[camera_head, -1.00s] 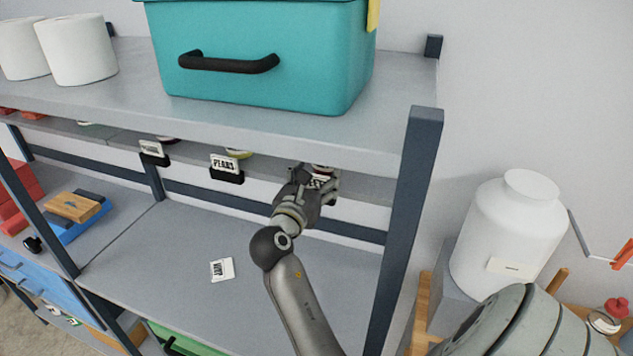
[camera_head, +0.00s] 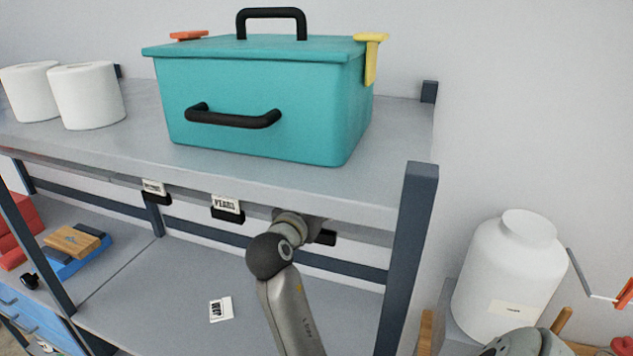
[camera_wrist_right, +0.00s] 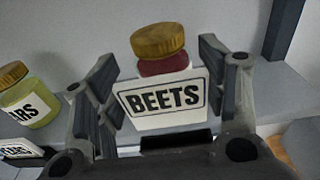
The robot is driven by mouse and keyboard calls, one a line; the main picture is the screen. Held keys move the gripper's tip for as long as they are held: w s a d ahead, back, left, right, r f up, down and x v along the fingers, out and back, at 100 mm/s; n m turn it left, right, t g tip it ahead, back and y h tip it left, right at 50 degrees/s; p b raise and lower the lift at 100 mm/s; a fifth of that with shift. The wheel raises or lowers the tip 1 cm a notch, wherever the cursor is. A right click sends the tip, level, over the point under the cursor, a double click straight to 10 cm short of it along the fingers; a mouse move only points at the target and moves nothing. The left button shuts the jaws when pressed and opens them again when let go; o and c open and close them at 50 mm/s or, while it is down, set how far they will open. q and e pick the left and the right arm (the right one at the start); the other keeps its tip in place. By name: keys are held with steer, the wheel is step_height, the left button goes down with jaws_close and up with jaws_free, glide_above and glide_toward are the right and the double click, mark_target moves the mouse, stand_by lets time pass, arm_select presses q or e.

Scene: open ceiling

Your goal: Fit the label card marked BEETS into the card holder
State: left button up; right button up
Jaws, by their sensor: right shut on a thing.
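The white BEETS card (camera_wrist_right: 165,99) stands upright between the fingers of my right gripper (camera_wrist_right: 160,80) in the right wrist view, its lettering facing the camera. My right gripper is shut on it by its side edges. A black card holder (camera_wrist_right: 176,139) shows just below the card; I cannot tell whether the card's lower edge is in its slot. In the head view, the holder's right end (camera_head: 325,237) shows beside my wrist (camera_head: 293,222), under the upper shelf's front edge. There the card and fingertips are hidden. My left gripper is not in view.
A jar with a gold lid (camera_wrist_right: 158,41) stands behind the card. A holder with a PEARS card (camera_head: 226,205) is to the left, another labelled holder (camera_head: 154,190) farther left. A loose card (camera_head: 221,309) lies on the lower shelf. A teal box (camera_head: 260,105) sits above.

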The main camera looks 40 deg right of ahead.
steer(key=shift+w+d+f+y+p, duration=0.15)
steer(key=shift+f+y+p, duration=0.25)
steer(key=shift+f, duration=0.75)
steer(key=shift+p, duration=0.3)
steer(key=shift+p, duration=0.4)
steer(key=shift+p, duration=0.4)
steer(key=shift+f+b, duration=0.45)
steer(key=shift+f, duration=1.45)
stand_by(0.4)
steer(key=o, duration=1)
